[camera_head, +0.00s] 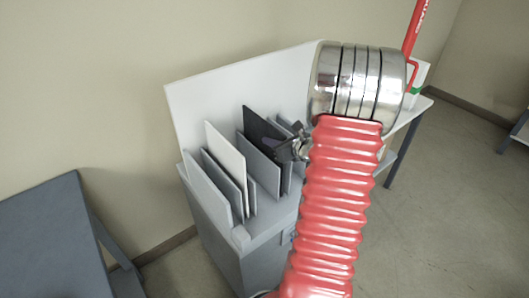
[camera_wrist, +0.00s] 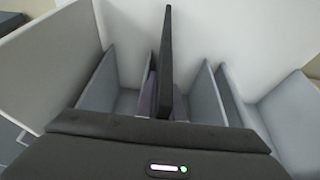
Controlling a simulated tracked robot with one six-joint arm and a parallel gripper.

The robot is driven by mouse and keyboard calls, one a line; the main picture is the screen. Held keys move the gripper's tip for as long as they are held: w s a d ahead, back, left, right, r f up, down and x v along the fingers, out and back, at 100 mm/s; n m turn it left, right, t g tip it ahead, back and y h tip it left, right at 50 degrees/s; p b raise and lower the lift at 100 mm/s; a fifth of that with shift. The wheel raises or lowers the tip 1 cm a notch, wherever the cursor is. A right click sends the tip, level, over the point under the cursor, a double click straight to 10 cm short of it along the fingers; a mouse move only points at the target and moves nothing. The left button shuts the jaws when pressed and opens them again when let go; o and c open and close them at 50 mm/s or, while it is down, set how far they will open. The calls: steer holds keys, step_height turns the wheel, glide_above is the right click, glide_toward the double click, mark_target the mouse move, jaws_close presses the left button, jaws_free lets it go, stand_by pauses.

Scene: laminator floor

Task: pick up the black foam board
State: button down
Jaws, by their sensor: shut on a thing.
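The black foam board (camera_head: 262,131) stands upright among the grey dividers of a slotted rack, its top rising above them. In the wrist view the black board (camera_wrist: 167,50) shows edge-on as a thin dark strip. My gripper (camera_head: 291,148) is at the board's right-hand edge in the head view. In the wrist view my gripper (camera_wrist: 165,97) has one finger on each side of the board and is shut on it. The board's lower part is hidden by a divider and the gripper, so I cannot tell whether its bottom touches the rack.
The rack (camera_head: 240,238) is a grey cabinet with a tall white back panel (camera_head: 188,103). A white board (camera_head: 226,158) stands in a slot left of the black one. Grey dividers (camera_wrist: 207,92) flank the gripper closely. A dark table (camera_head: 45,235) stands at left, and a table (camera_head: 408,118) at right.

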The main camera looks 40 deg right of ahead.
steer(key=shift+r, duration=0.15)
stand_by(0.4)
step_height(320, 180, up, 28)
stand_by(0.5)
steer(key=shift+s, duration=0.1)
stand_by(0.5)
